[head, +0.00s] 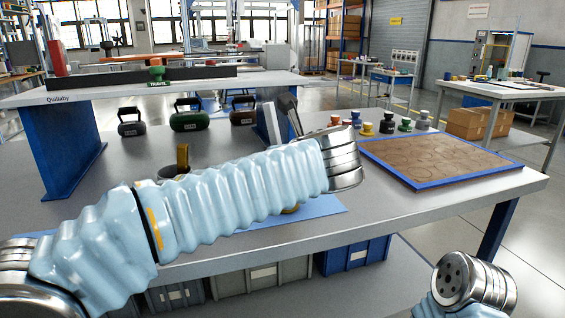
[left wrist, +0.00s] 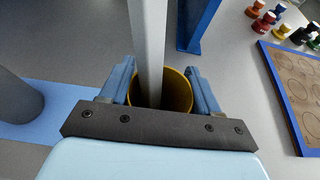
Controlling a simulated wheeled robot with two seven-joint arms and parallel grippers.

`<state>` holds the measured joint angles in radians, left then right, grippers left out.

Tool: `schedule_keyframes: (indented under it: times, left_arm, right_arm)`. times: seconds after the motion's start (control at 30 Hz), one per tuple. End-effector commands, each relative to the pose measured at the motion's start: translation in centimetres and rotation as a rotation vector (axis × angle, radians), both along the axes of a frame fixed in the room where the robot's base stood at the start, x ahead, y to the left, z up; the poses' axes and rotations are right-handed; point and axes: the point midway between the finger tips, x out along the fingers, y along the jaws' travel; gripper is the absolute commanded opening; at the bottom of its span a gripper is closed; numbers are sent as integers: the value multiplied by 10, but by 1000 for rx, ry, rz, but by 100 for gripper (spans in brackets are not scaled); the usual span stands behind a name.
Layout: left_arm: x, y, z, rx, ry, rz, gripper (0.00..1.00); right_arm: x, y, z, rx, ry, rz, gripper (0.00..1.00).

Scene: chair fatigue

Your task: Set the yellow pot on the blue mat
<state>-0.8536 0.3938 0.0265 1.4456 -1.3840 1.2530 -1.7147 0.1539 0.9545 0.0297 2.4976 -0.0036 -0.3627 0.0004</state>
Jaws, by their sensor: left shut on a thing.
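The yellow pot (left wrist: 179,92) sits between the blue fingers of my left gripper (left wrist: 160,72) in the left wrist view, one finger on each side. The gripper is shut on it. The mat also shows in the left wrist view (left wrist: 62,100), left of the gripper. I cannot tell whether the pot touches the mat. My right gripper is out of view.
A dark container with a yellow loop (head: 183,158) stands behind my left arm. Several kettlebells (head: 190,120) stand at the back under a raised shelf (head: 110,93). A blue-edged board (head: 440,157) and several coloured pegs lie right.

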Motion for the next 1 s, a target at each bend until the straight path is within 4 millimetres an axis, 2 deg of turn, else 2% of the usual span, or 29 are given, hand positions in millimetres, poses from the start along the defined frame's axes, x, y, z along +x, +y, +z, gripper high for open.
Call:
schedule_keyframes:
  times: [0.33, 0.37, 0.5, 0.53, 0.87, 1.0]
  left_arm:
    - [0, 0, -4, -1, -1, 0, 29]
    - [0, 0, -5, 0, 0, 0, 63]
    - [0, 0, -4, -1, 0, 0, 84]
    - [0, 0, -4, -1, 0, 0, 87]
    - [-1, 0, 1, -2, -2, 0, 87]
    - [-19, -7, 8, -1, -3, -2, 87]
  right_arm:
    - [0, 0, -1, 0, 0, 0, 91]
    - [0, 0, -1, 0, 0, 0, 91]
    - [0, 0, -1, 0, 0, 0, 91]
    - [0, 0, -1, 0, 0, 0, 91]
    - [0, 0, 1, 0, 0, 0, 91]
    - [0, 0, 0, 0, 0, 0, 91]
